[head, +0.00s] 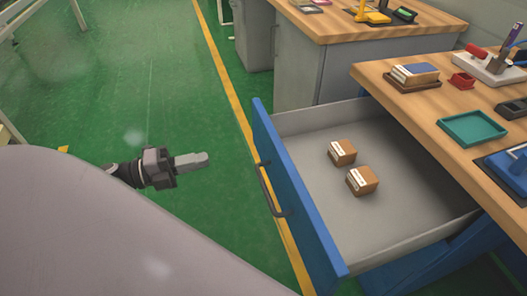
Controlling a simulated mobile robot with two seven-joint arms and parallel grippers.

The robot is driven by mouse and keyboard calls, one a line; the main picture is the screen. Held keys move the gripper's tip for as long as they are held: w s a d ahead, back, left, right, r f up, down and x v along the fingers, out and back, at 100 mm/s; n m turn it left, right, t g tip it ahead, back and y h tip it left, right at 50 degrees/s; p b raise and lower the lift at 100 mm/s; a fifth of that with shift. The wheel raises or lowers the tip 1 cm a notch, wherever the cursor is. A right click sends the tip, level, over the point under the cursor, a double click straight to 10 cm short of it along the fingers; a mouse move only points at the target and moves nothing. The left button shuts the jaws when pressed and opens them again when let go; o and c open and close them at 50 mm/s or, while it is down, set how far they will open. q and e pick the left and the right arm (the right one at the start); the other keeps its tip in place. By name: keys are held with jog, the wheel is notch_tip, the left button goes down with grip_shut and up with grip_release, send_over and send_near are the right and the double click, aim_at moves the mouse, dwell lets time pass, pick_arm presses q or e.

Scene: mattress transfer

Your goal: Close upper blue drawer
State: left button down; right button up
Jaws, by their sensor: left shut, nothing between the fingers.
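The upper blue drawer (285,192) stands pulled out from under the wooden workbench at the right. Its front is blue with a dark bar handle (268,192), and its inside is grey. Two small brown boxes (362,181) (342,152) with white labels lie in it. My left gripper (206,158) is shut and empty, to the left of the drawer front and apart from it. Its fingers point right, toward the handle. My right gripper is not in view.
The workbench top (425,118) holds a teal tray (472,128), a small red bin (461,81) and a boxed stack (414,73). Another bench (322,58) stands behind. The green floor (160,90) with a yellow line is clear left of the drawer.

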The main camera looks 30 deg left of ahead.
pick_arm(q)
send_near(266, 146)
jog(key=x, duration=0.5)
jog(key=shift+b, duration=0.4)
jog(key=shift+x, duration=0.85)
jog(key=shift+d, duration=0.1)
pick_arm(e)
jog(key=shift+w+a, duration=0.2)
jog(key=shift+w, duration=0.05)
pick_arm(q)
jog(key=shift+w, duration=0.1)
